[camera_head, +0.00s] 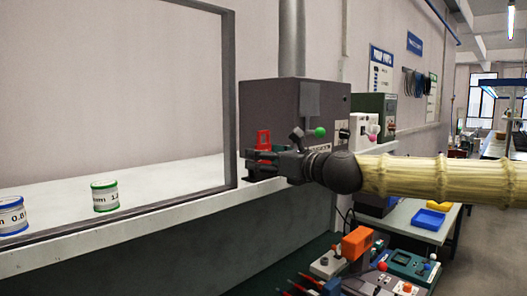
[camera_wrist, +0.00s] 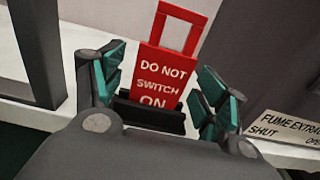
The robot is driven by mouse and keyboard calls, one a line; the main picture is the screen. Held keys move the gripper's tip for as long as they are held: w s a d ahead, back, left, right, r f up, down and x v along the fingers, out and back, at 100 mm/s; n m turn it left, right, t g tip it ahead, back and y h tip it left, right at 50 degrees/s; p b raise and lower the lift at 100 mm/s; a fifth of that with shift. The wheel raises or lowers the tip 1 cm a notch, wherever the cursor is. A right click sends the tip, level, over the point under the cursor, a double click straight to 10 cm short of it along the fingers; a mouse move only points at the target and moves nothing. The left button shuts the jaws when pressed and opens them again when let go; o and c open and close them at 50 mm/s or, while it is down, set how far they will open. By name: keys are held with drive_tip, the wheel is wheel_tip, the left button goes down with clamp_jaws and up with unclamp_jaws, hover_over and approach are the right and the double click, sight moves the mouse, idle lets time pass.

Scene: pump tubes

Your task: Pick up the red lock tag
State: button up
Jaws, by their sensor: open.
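The red lock tag (camera_head: 263,139) stands upright at the end of the white ledge, in front of the dark box. In the wrist view the tag (camera_wrist: 164,72) shows a square loop on top and the white words "DO NOT SWITCH ON". Its lower edge sits in or behind a black holder (camera_wrist: 150,114). My gripper (camera_head: 260,159) reaches in from the right at the tag's lower part. In the wrist view its teal-padded fingers (camera_wrist: 162,88) are spread, one on each side of the tag, with gaps visible. The tag's bottom is hidden.
A dark grey frame (camera_head: 231,100) stands left of the tag on the white ledge (camera_head: 150,207). A green-banded spool (camera_head: 104,196) and a blue-banded spool (camera_head: 12,215) stand further left. The dark box (camera_head: 290,105) is close behind my gripper. A lower bench holds coloured devices.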

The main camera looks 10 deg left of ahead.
drive_tip(key=shift+w+a, duration=0.15)
drive_tip(key=shift+a, duration=0.2)
drive_tip(key=c, duration=1.1)
drive_tip(key=shift+r+b, duration=0.9)
drive_tip(key=shift+r, duration=0.85)
drive_tip(key=s+d+b, duration=0.1)
drive_tip(key=s, duration=0.4)
drive_tip(key=s+d+r+b, duration=0.1)
drive_tip(key=s+d+b, duration=0.1)
drive_tip(key=s, duration=0.3)
drive_tip(key=s+d+b, duration=0.1)
drive_tip(key=s+b, duration=0.1)
drive_tip(key=s, duration=0.3)
drive_tip(key=shift+s+d+r, duration=0.15)
drive_tip(key=shift+d+r, duration=0.1)
drive_tip(key=shift+d, duration=0.05)
